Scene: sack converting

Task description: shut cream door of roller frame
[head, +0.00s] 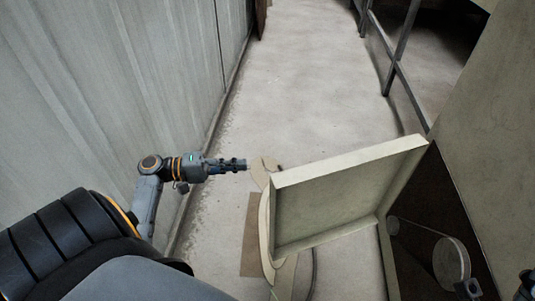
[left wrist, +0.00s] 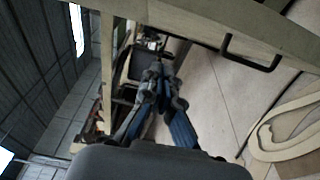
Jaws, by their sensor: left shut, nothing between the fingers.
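The cream door (head: 335,205) of the roller frame stands swung open in the head view, a shallow panel with a raised rim. Its right edge meets the frame (head: 388,262) beside a dark opening. My left gripper (head: 246,165) is shut and empty, just left of the door's upper left corner, with a small gap seen between them. In the left wrist view, the shut fingers (left wrist: 155,72) lie below a cream beam with a black handle (left wrist: 250,52); I cannot tell whether this is the door. Dark parts at the head view's lower right may be my right gripper (head: 526,284).
A pale round roller end (head: 451,262) shows inside the dark opening. Cream curved pieces and a brown flat sheet (head: 251,235) lie low beside the door. A corrugated wall (head: 130,70) runs along the left, a metal railing (head: 396,60) at the right. The floor beyond is clear.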

